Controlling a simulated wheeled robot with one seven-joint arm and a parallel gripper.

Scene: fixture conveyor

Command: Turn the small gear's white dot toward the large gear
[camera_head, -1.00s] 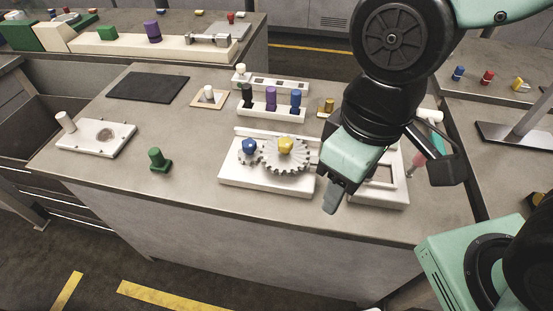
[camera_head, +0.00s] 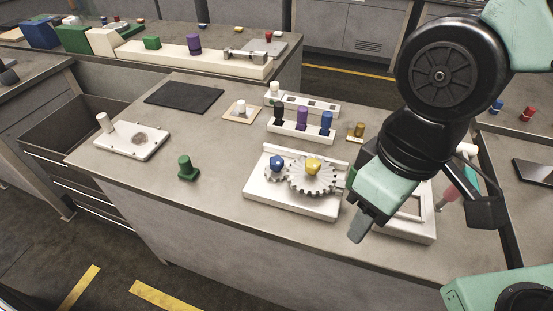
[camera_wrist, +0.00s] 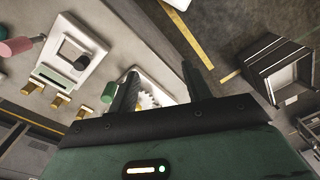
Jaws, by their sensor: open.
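The small gear (camera_head: 271,176) has a blue knob (camera_head: 277,161) and sits at the left of a white base plate (camera_head: 290,203). The large grey gear (camera_head: 318,184) with a yellow knob (camera_head: 313,165) is just right of it. I cannot make out the white dot. My gripper (camera_head: 361,226) is off the plate's right edge, above the table front, apart from both gears. In the wrist view my gripper (camera_wrist: 160,88) is open, its fingers wide apart. Part of a toothed gear (camera_wrist: 148,101) shows between them, beyond the tips; the small gear is not clear there.
A white frame (camera_head: 420,232) lies under and right of my gripper. Behind the gears stands a white rack (camera_head: 300,131) with black, purple and blue pegs. A green peg (camera_head: 187,168) stands at left. The table between it and the plate is clear.

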